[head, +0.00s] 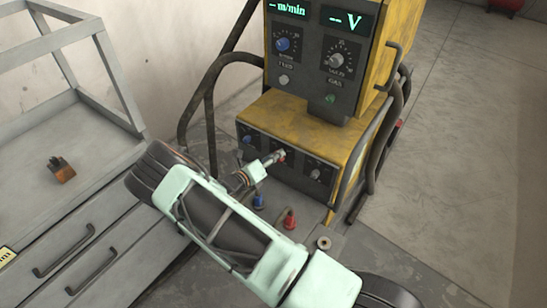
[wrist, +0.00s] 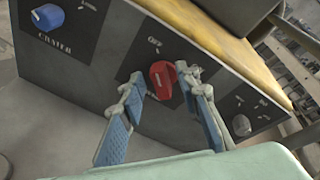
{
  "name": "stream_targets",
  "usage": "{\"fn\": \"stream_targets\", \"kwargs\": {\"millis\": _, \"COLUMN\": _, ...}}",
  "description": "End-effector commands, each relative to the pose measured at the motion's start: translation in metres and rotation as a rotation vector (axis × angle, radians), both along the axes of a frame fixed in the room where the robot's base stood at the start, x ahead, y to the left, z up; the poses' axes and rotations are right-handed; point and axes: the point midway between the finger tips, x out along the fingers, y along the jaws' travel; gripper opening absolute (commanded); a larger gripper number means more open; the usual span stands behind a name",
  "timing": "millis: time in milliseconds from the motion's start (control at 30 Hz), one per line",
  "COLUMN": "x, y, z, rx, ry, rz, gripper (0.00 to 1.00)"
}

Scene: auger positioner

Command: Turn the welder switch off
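The welder (head: 330,110) is a yellow and dark-grey machine standing at the upper middle of the head view. Its lower front panel carries a red switch (wrist: 161,80), which shows between my fingers in the wrist view. In the head view only a small part of the red switch (head: 281,155) shows beside my fingertips. My gripper (wrist: 162,105) is open, with one blue-padded finger on each side of the red switch. The right finger is very close to it; I cannot tell whether it touches. My gripper also shows in the head view (head: 275,157).
A blue knob (wrist: 48,17) is left of the switch and a grey knob (wrist: 241,125) is right of it. Blue (head: 258,201) and red (head: 290,220) cable plugs are below. A grey drawer cabinet (head: 60,225) stands left.

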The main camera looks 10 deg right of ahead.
Motion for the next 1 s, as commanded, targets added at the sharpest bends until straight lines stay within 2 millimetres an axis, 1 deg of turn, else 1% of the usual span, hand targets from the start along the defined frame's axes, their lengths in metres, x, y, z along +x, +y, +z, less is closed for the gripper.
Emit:
{"fn": "stream_targets", "kwargs": {"millis": 167, "x": -0.004, "y": 0.004, "z": 0.002, "rx": 0.001, "ry": -0.001, "rz": 0.0, "gripper": 0.3}}
{"fn": "stream_targets", "kwargs": {"millis": 267, "x": -0.013, "y": 0.014, "z": 0.005, "rx": 0.001, "ry": 0.0, "rz": 0.002, "gripper": 0.3}}
{"fn": "stream_targets", "kwargs": {"millis": 500, "x": -0.048, "y": 0.05, "z": 0.019, "rx": 0.002, "ry": 0.001, "rz": 0.003, "gripper": 0.3}}
{"fn": "stream_targets", "kwargs": {"millis": 700, "x": -0.071, "y": 0.073, "z": 0.029, "rx": 0.002, "ry": -0.001, "rz": 0.002, "gripper": 0.3}}
{"fn": "stream_targets", "kwargs": {"millis": 833, "x": -0.079, "y": 0.08, "z": 0.032, "rx": 0.0, "ry": 0.0, "rz": 0.001, "gripper": 0.3}}
{"fn": "stream_targets", "kwargs": {"millis": 1000, "x": -0.082, "y": 0.082, "z": 0.033, "rx": 0.0, "ry": 0.0, "rz": 0.0, "gripper": 0.3}}
